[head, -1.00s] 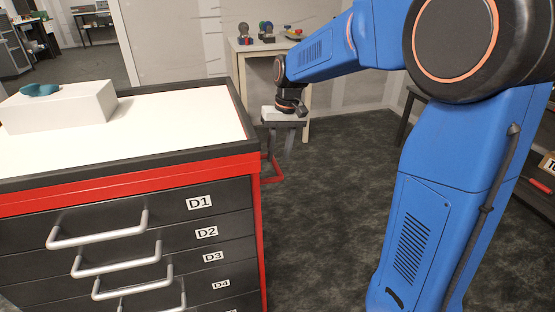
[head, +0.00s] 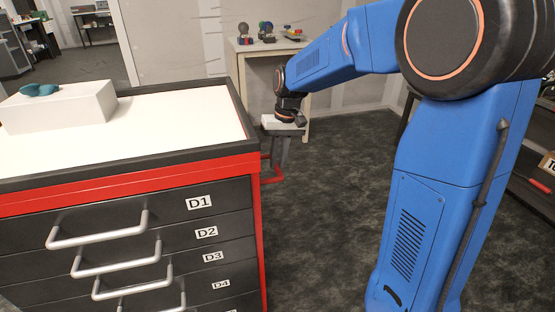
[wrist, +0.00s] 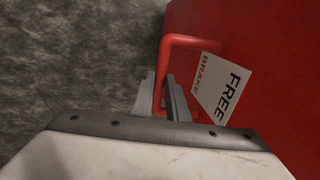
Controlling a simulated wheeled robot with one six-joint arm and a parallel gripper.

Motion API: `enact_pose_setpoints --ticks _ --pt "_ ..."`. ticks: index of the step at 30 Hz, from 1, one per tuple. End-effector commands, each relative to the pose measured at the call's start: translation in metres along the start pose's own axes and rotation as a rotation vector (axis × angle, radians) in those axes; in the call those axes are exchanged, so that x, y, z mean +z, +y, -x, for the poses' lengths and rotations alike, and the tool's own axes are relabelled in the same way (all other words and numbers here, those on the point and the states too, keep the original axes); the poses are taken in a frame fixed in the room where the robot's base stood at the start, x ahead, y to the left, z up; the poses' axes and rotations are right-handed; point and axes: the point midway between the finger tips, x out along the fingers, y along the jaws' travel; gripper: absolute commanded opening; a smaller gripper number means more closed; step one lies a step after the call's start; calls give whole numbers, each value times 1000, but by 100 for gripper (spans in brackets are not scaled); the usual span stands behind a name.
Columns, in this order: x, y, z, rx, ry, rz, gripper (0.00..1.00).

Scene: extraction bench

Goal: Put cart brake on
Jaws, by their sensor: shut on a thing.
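The cart is a red and dark grey drawer cabinet with a white top; its dark top rim (head: 160,157) and labelled drawers fill the left of the head view. A red bent brake lever (wrist: 190,41) stands out from the cart's red side panel (wrist: 275,60) in the wrist view. It also shows in the head view (head: 274,180), low beside the cart. A white label (wrist: 221,92) by it reads "FREE" and "BRAKE". My gripper (wrist: 161,88) is shut on the lever's bar, one grey finger on each side. In the head view, my gripper (head: 279,163) points down beside the cart's far right corner.
A white box (head: 60,110) with a teal object (head: 40,91) on it stands on the cart top. A table (head: 270,46) with small coloured items is at the back wall. The dark carpet (head: 325,220) right of the cart is clear. Shelving stands at the right edge.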

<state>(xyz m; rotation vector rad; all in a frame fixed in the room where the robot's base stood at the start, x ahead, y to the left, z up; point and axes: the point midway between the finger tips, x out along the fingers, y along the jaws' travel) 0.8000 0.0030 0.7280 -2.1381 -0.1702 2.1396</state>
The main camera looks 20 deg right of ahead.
Motion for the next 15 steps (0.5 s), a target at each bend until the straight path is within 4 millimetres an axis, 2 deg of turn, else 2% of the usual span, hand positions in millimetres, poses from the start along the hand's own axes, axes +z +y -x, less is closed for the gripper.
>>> enact_pose_setpoints --ticks 11,15 --pt "0 8 -20 -205 -1 -5 0" --pt "0 10 -38 -216 -1 -1 0"
